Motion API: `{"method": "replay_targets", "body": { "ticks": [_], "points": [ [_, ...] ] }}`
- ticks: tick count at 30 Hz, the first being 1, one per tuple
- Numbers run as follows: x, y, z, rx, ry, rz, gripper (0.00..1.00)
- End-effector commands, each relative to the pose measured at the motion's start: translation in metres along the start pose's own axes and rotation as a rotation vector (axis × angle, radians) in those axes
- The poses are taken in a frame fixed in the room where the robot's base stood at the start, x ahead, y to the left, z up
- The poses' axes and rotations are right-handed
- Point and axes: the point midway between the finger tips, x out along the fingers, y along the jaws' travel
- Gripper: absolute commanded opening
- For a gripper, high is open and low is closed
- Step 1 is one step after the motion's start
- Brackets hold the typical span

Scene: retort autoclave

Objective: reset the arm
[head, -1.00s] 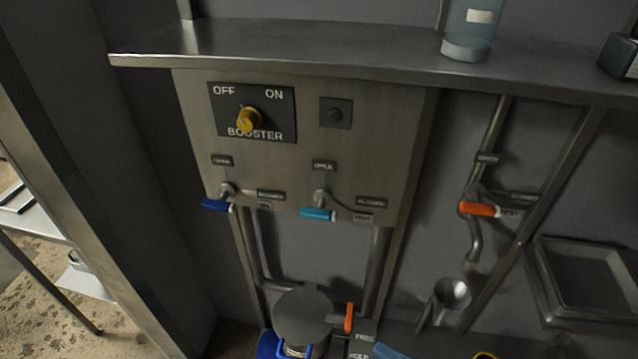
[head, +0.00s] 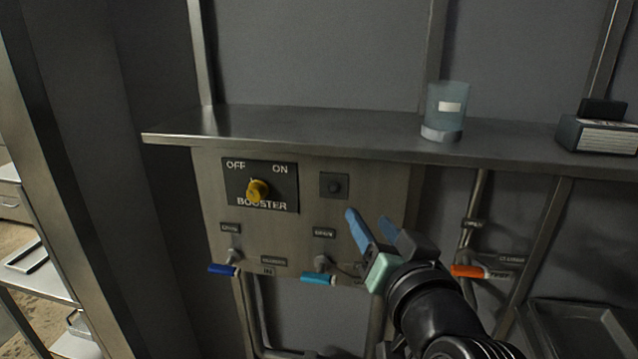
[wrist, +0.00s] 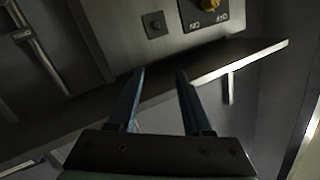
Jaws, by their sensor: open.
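My gripper (head: 374,228) is in the head view, in front of the right part of the steel control panel (head: 300,232). Its two blue fingers are apart with nothing between them. In the wrist view my gripper (wrist: 160,75) also shows open and empty, with the shelf edge (wrist: 215,68) crossing behind the fingers. The panel carries a yellow booster knob (head: 258,190) between OFF and ON labels, and a small dark button (head: 334,186). The knob also shows at the top of the wrist view (wrist: 209,4). I cannot tell the exact gap between fingers and panel.
A steel shelf (head: 300,130) runs above the panel, with a clear beaker (head: 446,110) and a dark box (head: 600,132) on it. Below are a dark blue handle (head: 222,270), a light blue handle (head: 318,279) and an orange handle (head: 468,271). A tray (head: 580,325) is at lower right.

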Motion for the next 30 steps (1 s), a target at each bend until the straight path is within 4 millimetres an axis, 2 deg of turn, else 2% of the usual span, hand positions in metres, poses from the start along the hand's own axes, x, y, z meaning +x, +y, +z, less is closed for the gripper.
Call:
{"method": "replay_targets", "body": {
  "ticks": [1, 4, 6, 9, 12, 15, 18, 30],
  "points": [
    [-0.007, -0.026, -0.034, -0.070, 0.102, -0.002, 0.50],
    [-0.031, -0.069, -0.092, -0.186, 0.307, 0.004, 0.50],
    [-0.055, -0.100, -0.128, -0.252, 0.448, 0.004, 0.50],
    [-0.094, -0.138, -0.168, -0.325, 0.632, 0.001, 0.50],
    [-0.130, -0.166, -0.195, -0.371, 0.778, -0.002, 0.50],
    [-0.156, -0.183, -0.209, -0.397, 0.874, -0.005, 0.50],
    [-0.170, -0.190, -0.216, -0.409, 0.922, -0.003, 0.50],
    [-0.172, -0.191, -0.217, -0.412, 0.931, -0.001, 0.50]
  ]
}}
